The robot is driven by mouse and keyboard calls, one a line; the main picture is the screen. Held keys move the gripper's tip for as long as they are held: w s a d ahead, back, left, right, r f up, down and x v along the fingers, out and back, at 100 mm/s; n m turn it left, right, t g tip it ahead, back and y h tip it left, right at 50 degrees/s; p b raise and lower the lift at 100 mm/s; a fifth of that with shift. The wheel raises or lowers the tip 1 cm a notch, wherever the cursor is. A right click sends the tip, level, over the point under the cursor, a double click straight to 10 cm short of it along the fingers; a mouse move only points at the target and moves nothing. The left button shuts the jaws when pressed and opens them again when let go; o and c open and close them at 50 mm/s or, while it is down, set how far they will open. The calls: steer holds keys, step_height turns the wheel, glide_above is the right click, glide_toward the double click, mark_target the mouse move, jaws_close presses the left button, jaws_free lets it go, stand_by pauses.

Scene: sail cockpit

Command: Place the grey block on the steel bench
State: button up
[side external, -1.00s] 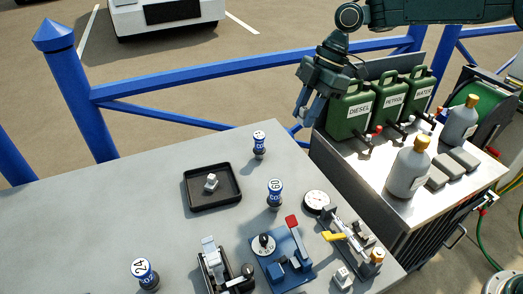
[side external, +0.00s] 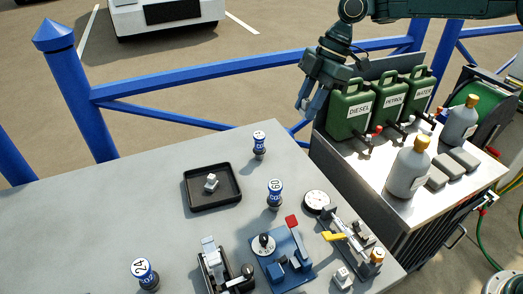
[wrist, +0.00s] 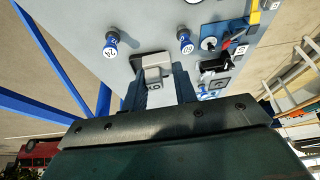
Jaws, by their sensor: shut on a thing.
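My gripper (side external: 304,112) hangs in the air beyond the far right corner of the large grey-topped bench (side external: 100,225), left of the green cans. In the wrist view, my gripper (wrist: 161,90) is shut with a pale grey block (wrist: 156,74) between its fingers. In the side view I cannot make out the held block. A metal-topped bench (side external: 388,195) stands at the right, shiny like steel. A small pale block (side external: 211,183) sits in a black tray (side external: 190,205) on the grey-topped bench; another pale block (side external: 342,277) is at its front right.
Blue-capped posts (side external: 275,193), a dial (side external: 316,200) and lever devices (side external: 282,255) stand on the grey-topped bench. Its left part is mostly clear. A blue railing (side external: 200,75) runs behind.

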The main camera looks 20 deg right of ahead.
steer(key=w+d+f+m+t, duration=0.25)
steer(key=d+m, duration=0.25)
steer(key=d, duration=0.4)
steer(key=m+t+h, duration=0.2)
steer(key=m+h, duration=0.3)
steer(key=m, duration=0.8)
glide_above(393, 153)
steer(key=s, duration=0.1)
step_height(393, 153, down, 20)
steer(key=shift+s+r, duration=0.1)
steer(key=shift+s, duration=0.05)
steer(key=shift+f, duration=2.2)
steer(key=o, duration=1)
steer(key=shift+f, duration=0.1)
steer(key=shift+c, duration=0.2)
